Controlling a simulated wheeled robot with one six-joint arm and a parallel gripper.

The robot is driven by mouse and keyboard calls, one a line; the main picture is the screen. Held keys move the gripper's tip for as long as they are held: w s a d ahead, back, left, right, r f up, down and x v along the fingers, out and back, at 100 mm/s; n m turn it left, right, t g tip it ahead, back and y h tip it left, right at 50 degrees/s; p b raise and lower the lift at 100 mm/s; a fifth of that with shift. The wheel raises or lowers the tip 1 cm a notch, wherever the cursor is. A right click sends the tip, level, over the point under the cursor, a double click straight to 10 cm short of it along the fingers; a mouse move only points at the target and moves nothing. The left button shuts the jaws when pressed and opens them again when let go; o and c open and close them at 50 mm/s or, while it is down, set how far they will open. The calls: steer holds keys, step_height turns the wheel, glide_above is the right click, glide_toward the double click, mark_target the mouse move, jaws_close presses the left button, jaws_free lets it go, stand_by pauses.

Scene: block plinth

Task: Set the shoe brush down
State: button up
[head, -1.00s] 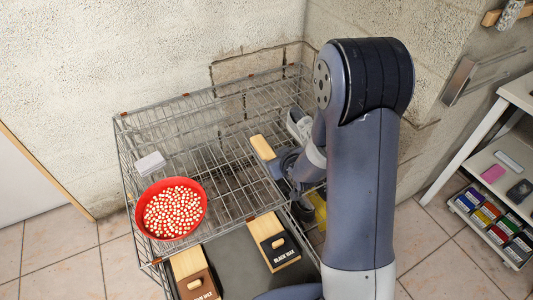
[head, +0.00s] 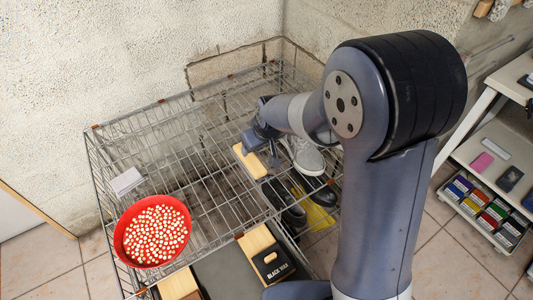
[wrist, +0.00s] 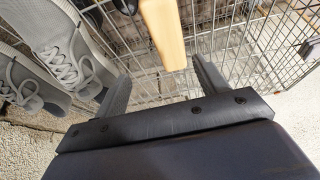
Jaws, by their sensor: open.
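The shoe brush, a long block with a pale wooden back (head: 249,161), lies on the wire rack (head: 205,165). My gripper (head: 264,148) is just behind and to the right of it in the head view. In the wrist view the brush (wrist: 164,32) lies beyond the fingertips, roughly in line with the gap between them. My gripper (wrist: 161,80) is open there, with nothing between its fingers. The brush's bristles are not clearly seen.
A red bowl of small pale pieces (head: 153,231) and a white card or box (head: 126,181) are at the rack's left. Grey shoes (wrist: 55,60) stand close by the gripper. A black wax box (head: 268,255) is in front. The middle wires are clear.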

mark_target(249, 157)
steer(key=shift+s+a+r, duration=0.15)
steer(key=shift+a+r, duration=0.15)
steer(key=shift+g, duration=0.3)
steer(key=x, duration=0.5)
steer(key=shift+a+f, duration=0.1)
steer(key=shift+f, duration=0.1)
steer(key=shift+x, duration=2.55)
steer(key=shift+s+a, duration=0.15)
steer(key=shift+a, duration=0.05)
steer(key=shift+r, duration=0.1)
steer(key=c, duration=1.2)
